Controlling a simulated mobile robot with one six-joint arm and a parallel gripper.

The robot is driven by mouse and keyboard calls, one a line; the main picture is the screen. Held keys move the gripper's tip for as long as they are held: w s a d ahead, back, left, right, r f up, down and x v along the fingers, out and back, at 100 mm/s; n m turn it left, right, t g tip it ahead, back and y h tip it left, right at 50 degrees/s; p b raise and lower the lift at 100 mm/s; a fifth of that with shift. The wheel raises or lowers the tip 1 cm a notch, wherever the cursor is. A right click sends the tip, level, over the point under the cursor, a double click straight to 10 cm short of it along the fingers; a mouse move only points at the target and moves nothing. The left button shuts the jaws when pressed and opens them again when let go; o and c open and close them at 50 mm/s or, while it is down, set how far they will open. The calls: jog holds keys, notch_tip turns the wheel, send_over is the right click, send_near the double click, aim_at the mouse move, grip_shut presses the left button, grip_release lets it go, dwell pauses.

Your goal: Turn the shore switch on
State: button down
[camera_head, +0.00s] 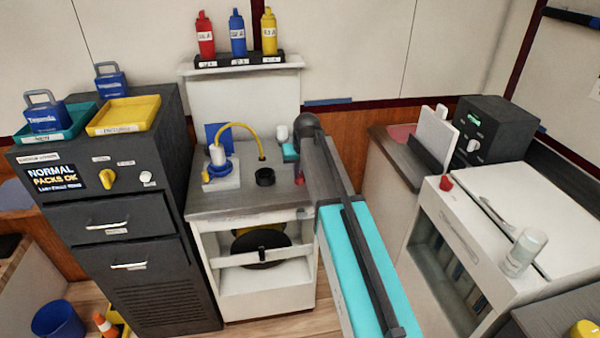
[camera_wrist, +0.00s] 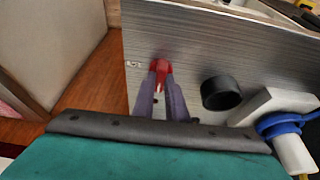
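In the wrist view a small red switch handle (camera_wrist: 161,67) with a pale mark stands near the left edge of a grey counter panel (camera_wrist: 195,40), with a small label beside it that is too small to read. My gripper (camera_wrist: 160,80) has its two dark purple fingers at the handle, one on each side with a narrow gap between them. I cannot tell whether the fingers press on it. In the head view my arm covers most of this spot, and the grey counter (camera_head: 235,205) shows to its left.
A black ring (camera_wrist: 221,93) is right of the fingers, and a blue and white plug (camera_wrist: 285,125) lies farther right. The plug shows in the head view with a yellow cable (camera_head: 238,126). A dark cabinet (camera_head: 85,215) with a yellow knob (camera_head: 107,178) stands at left.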

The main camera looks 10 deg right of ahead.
jog(key=shift+a, duration=0.1)
jog(key=shift+m, duration=0.5)
jog(key=m+h, duration=0.1)
jog(key=m, duration=0.1)
jog(key=m+h, duration=0.1)
jog(key=m, duration=0.2)
jog(key=shift+w+a, duration=0.15)
jog(key=shift+a, duration=0.05)
jog(key=m+g+h, duration=0.1)
jog(key=m, duration=0.2)
jog(key=m+g+h+b, duration=0.1)
jog(key=m, duration=0.2)
jog(key=shift+w+a, duration=0.1)
jog(key=shift+w, duration=0.1)
jog(key=m+g, duration=0.1)
jog(key=m, duration=0.2)
jog(key=shift+w+b, duration=0.1)
jog(key=shift+b, duration=0.25)
jog(key=shift+m+g, duration=0.7)
jog(key=shift+m, duration=0.8)
